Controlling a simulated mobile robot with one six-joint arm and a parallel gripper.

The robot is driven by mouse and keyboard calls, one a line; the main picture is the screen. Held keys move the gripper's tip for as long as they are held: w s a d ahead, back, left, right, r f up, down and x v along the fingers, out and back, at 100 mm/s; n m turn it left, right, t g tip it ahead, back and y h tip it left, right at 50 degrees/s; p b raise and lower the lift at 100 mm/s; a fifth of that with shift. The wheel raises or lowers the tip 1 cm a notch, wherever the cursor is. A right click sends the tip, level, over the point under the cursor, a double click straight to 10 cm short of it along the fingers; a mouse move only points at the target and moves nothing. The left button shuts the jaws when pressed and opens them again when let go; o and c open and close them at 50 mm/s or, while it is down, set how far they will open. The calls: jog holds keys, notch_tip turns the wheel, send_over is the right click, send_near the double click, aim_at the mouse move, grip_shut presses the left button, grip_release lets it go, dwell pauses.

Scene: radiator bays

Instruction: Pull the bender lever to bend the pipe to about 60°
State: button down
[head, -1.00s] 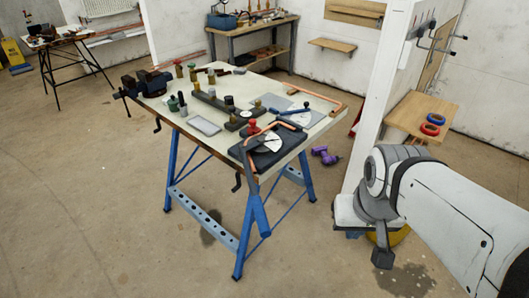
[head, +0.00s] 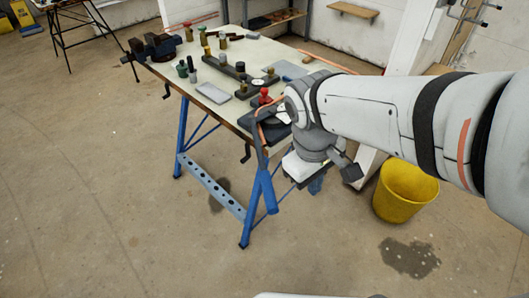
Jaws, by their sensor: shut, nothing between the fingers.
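The bender's dark base (head: 247,121) sits at the near right corner of the workbench, largely covered by my arm. A copper pipe (head: 261,131) shows at its left edge, with a red knob (head: 265,97) just behind. Part of a white dial shows beside my wrist. I cannot make out the lever or read the bend angle, as my wrist hides that area. My gripper (head: 303,172) hangs below the wrist, in front of the bench corner in this view. It is shut and empty; its fingertips are hard to make out. I cannot tell whether it touches anything.
A yellow bucket (head: 404,191) is on the floor at right. The floor in front and left is clear.

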jog(key=s+a+f+n+t+h, duration=0.1)
jog(key=s+a+n+h, duration=0.2)
jog(key=a+n, duration=0.6)
jog(key=s+a+f+n+t+h, duration=0.2)
jog(key=a+n, duration=0.4)
jog(key=a, duration=0.6)
jog(key=d+r+x, duration=0.2)
jog(key=x, duration=1.1)
jog(key=shift+w+d, duration=0.2)
jog(key=shift+w, duration=0.1)
